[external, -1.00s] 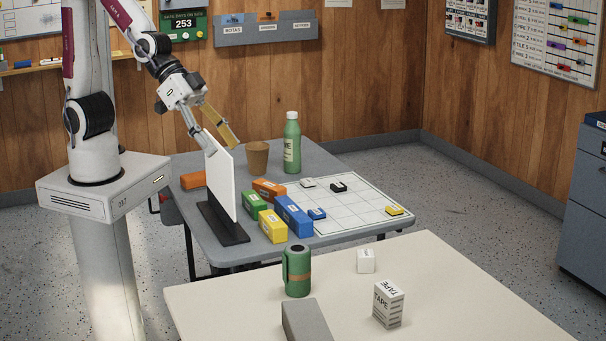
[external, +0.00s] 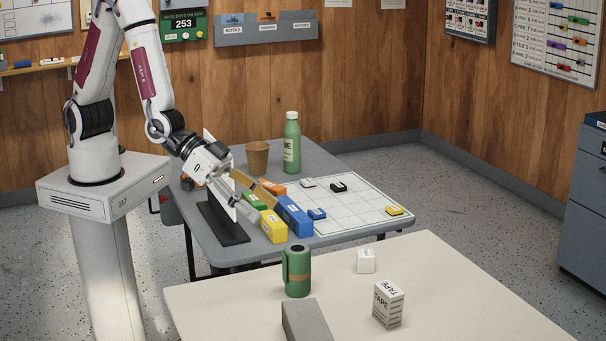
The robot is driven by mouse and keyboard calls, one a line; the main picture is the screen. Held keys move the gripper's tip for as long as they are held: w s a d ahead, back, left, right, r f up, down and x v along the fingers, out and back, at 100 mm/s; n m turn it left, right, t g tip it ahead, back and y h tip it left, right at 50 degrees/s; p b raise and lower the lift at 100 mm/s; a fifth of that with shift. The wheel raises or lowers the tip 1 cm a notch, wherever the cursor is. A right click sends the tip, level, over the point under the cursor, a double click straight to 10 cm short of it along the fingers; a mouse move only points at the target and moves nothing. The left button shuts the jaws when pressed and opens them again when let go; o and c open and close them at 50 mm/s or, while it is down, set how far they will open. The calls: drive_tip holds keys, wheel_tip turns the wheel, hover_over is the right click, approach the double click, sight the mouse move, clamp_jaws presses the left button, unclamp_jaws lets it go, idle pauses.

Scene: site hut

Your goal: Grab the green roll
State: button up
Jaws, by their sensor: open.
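A small green block-shaped piece with a pale label (external: 254,202), perhaps the green roll, lies on the grey table among coloured pieces. My gripper (external: 267,205) is open and reaches down at it, with its fingers around or just above the piece. The fingers partly cover it, and I cannot tell whether they touch it.
Yellow (external: 273,226), blue (external: 294,217) and orange (external: 272,187) pieces crowd the green one. A brown cup (external: 257,158) and green bottle (external: 292,145) stand behind. The gridded mat (external: 350,210) is mostly clear.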

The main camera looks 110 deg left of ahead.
drive_tip(key=t+y, duration=0.1)
approach(298, 254)
drive_tip(key=shift+w+a+f, duration=0.15)
drive_tip(key=shift+a+f, duration=0.2)
drive_tip(key=shift+f, duration=0.2)
drive_tip(key=shift+w+a+f, duration=0.1)
drive_tip(key=shift+a+f, duration=0.2)
drive_tip(key=shift+f, duration=0.25)
drive_tip(key=shift+f+t+y, duration=0.3)
drive_tip(key=shift+f+t, duration=0.3)
drive_tip(key=shift+f, duration=0.25)
drive_tip(key=x, duration=0.2)
drive_tip(key=shift+w+a, duration=0.1)
drive_tip(key=shift+w, duration=0.15)
drive_tip(key=shift+w, duration=0.1)
drive_tip(key=shift+a+r+x, duration=0.15)
drive_tip(key=shift+x, duration=1.1)
drive_tip(key=shift+a+r+x, duration=0.1)
drive_tip(key=shift+x, duration=1.2)
drive_tip(key=shift+w, duration=0.1)
